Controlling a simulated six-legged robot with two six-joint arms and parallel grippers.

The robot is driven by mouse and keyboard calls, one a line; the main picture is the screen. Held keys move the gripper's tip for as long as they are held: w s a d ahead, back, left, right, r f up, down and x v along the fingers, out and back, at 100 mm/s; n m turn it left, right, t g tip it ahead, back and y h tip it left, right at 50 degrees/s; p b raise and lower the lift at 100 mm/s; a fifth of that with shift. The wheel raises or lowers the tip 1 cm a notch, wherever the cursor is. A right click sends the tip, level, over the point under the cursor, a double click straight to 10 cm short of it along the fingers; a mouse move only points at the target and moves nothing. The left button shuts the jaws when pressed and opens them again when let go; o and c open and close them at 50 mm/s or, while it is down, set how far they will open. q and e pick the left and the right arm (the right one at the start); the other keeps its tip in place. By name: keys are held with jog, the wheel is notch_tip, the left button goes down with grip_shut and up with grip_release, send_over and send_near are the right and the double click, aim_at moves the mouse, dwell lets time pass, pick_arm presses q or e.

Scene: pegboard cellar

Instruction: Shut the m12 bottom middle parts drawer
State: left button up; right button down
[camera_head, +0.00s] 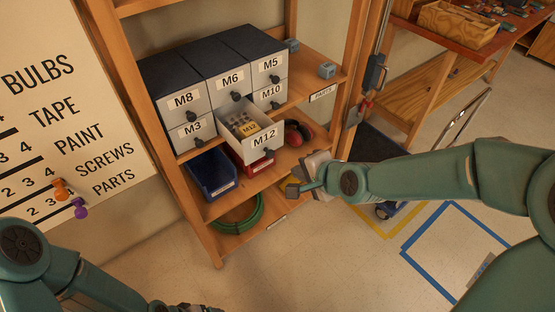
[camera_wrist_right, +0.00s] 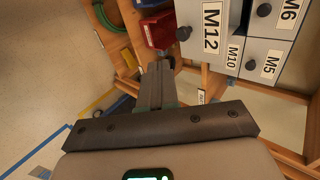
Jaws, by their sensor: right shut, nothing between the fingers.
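The M12 drawer (camera_head: 254,137) is the bottom middle one of the drawer block. It is pulled out, and its grey front with a dark knob stands well ahead of its neighbours. In the right wrist view the M12 front (camera_wrist_right: 208,32) is at the top, cut off by the edge. My right gripper (camera_head: 289,188) is shut and empty, below and to the right of the drawer front, apart from it. Its closed fingers (camera_wrist_right: 157,78) point up the wrist view. Part of my left gripper (camera_head: 195,308) shows at the bottom edge; its fingers are unclear.
The drawers M3 (camera_head: 192,131) and M10 (camera_head: 271,95) beside it look shut. On the wooden shelf below stand a blue bin (camera_head: 211,174) and a red bin (camera_head: 254,166), with red earmuffs (camera_head: 297,133) to the right. A green hose (camera_head: 236,214) lies on the lowest shelf. A shelf post (camera_head: 357,75) rises at right.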

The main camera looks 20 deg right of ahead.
jog(key=w+a+f+p, duration=0.2)
jog(key=w+a+f, duration=0.1)
jog(key=w, duration=0.5)
jog(key=shift+w+f, duration=0.35)
jog(key=shift+f, duration=0.35)
